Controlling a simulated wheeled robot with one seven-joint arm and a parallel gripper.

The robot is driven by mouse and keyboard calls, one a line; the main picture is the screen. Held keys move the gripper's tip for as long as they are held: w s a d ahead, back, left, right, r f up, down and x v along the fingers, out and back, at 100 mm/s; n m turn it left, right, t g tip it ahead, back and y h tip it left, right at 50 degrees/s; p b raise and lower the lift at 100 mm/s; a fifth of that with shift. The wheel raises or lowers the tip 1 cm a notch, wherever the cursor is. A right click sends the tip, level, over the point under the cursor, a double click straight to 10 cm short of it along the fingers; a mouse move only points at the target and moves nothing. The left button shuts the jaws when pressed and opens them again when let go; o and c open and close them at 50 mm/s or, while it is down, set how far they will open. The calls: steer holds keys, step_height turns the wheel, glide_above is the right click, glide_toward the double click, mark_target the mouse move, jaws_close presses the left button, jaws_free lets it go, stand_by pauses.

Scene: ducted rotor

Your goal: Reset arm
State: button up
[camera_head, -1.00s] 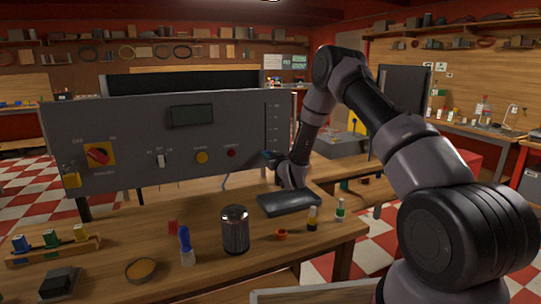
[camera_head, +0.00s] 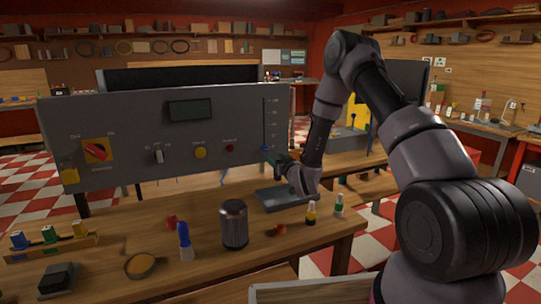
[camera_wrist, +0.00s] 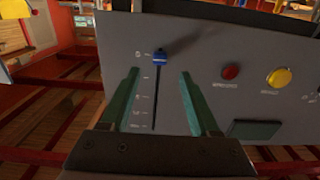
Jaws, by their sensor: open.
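My gripper (camera_head: 276,157) is in front of the right end of the grey control panel (camera_head: 120,130). In the wrist view its two dark green fingers (camera_wrist: 160,76) are open and apart, with nothing gripped. The panel's slider has a blue knob (camera_wrist: 160,57), seen beyond and between the fingertips, at the upper end of its slot in that view. I cannot tell how far the fingertips are from the panel. The red button (camera_wrist: 230,72), yellow button (camera_wrist: 278,78) and dark display (camera_wrist: 255,130) lie to the right. In the head view my wrist is above the dark tray (camera_head: 275,201).
On the wooden bench (camera_head: 200,268) stand a dark ribbed canister (camera_head: 234,226), a blue-topped bottle (camera_head: 185,240), and small bottles (camera_head: 311,213) near my wrist. A rack of coloured vials (camera_head: 50,240) is at the left. The panel stands close behind the bench.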

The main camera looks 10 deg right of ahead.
steer(key=shift+v, duration=1.2)
steer(key=s+d+r+m+g+h, duration=0.1)
steer(key=s+d+r, duration=0.15)
steer(key=r, duration=0.55)
steer(key=s+d+r+m+g+h, duration=0.2)
steer(key=d+r, duration=0.2)
steer(key=r, duration=0.3)
steer(key=s+d+r+m+g+h, duration=0.1)
steer(key=s+d+r, duration=0.2)
steer(key=r, duration=0.5)
steer(key=s+d+r+m+g, duration=0.1)
steer(key=s+r+m+g, duration=0.1)
steer(key=s, duration=1.4)
steer(key=s+d+r+m+g, duration=0.1)
steer(key=s+r+g, duration=0.3)
steer(key=s, duration=1.2)
steer(key=shift+d+r+m+y, duration=0.3)
steer(key=shift+d+r+m, duration=0.15)
steer(key=shift+r, duration=0.1)
